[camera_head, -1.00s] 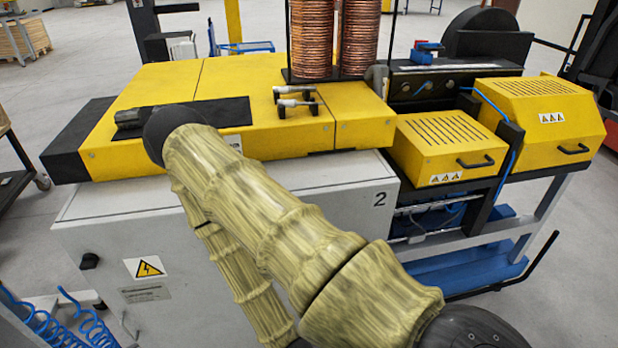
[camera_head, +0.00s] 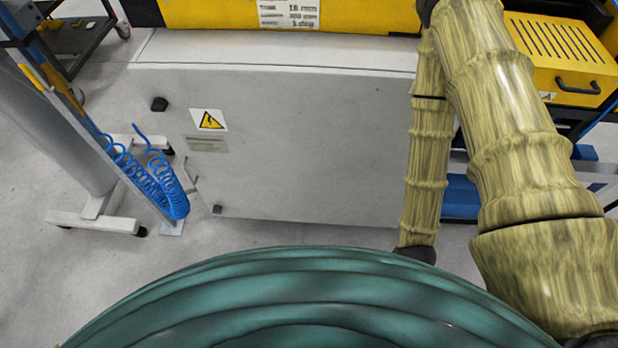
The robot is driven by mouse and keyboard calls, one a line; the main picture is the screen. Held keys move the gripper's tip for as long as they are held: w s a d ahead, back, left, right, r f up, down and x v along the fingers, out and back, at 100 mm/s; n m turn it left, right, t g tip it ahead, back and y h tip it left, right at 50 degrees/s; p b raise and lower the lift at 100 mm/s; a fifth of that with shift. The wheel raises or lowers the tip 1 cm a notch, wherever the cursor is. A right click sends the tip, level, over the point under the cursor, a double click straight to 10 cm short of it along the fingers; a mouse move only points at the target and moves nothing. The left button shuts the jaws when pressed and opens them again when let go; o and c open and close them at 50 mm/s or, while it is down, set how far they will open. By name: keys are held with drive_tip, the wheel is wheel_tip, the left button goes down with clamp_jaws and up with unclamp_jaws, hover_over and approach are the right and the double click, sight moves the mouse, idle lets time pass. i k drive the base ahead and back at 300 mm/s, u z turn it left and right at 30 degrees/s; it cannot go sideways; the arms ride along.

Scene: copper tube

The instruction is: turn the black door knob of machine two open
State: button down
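Machine two's light grey cabinet (camera_head: 300,140) stands in the middle of the view. A black door knob (camera_head: 159,104) sticks out at its upper left edge. A second small black piece (camera_head: 217,209) is at the lower left; I cannot tell whether it is also a knob. A yellow electrical warning sign (camera_head: 209,119) is on the front, which looks closed. My arm, with yellow-brown ribbed links, covers the cabinet's right end and the "2". My gripper is not in view, so its state and its distance from the knob do not show.
Coiled blue hoses (camera_head: 160,185) hang left of the cabinet, beside a grey post on a white foot (camera_head: 92,220). The yellow machine top (camera_head: 370,14) is above the cabinet. Bare floor (camera_head: 330,232) shows in front of it.

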sight(160, 104)
drive_tip(key=z, duration=2.75)
drive_tip(key=k, duration=2.35)
drive_tip(key=u, duration=1.95)
